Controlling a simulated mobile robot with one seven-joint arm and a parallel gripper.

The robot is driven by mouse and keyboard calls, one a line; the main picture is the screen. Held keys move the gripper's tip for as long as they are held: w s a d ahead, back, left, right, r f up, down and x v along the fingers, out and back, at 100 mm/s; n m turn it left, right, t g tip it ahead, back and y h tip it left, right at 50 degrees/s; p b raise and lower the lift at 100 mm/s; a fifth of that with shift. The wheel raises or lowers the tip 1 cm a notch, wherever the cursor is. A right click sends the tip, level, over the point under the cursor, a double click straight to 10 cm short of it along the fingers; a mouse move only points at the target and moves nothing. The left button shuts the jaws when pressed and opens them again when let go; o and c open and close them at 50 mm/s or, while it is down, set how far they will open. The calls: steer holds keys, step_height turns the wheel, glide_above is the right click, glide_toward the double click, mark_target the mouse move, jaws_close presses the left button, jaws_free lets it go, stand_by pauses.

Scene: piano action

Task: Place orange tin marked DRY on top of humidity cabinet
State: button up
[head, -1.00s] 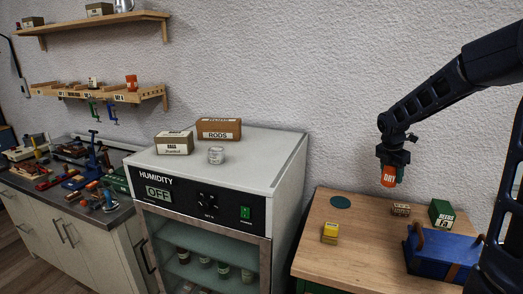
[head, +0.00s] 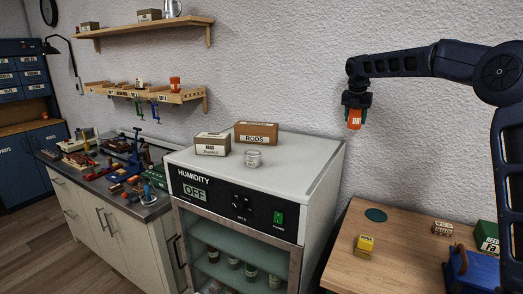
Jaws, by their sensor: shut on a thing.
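The orange tin (head: 354,119) with white lettering, partly readable as "DR", hangs upright in my gripper (head: 356,104). My gripper is shut on it, and the fingers hide its upper part. The tin is in the air, right of the humidity cabinet and above the gap between cabinet and table. The humidity cabinet (head: 307,163) is a white box with a black front panel reading HUMIDITY and OFF. Its top carries a "RODS" box (head: 256,138), a smaller white-and-brown box (head: 212,149) and a clear jar (head: 253,159). The right part of its top is bare.
The wooden table (head: 390,262) at right holds a yellow tin (head: 364,246), a green disc (head: 376,215), a small box (head: 442,229), a green box (head: 488,238) and a blue case (head: 472,271). Another orange tin (head: 175,84) stands on the lower wall shelf (head: 187,95).

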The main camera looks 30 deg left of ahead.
steer(key=a+r+n+y, duration=0.1)
steer(key=a+r+n, duration=0.3)
steer(key=a, duration=0.5)
steer(key=a+r+n+y, duration=0.1)
steer(key=a+r+n, duration=0.1)
steer(key=a+r, duration=0.6)
steer(key=f, duration=1.4)
steer(key=s+a+f, duration=0.1)
steer(key=f, duration=0.6)
steer(key=shift+f, duration=0.15)
steer(key=shift+f, duration=0.1)
steer(key=o, duration=1)
steer(key=shift+o, duration=0.2)
steer(key=v, duration=1.2)
steer(key=shift+w+a+r, duration=0.2)
steer(key=shift+a, duration=0.05)
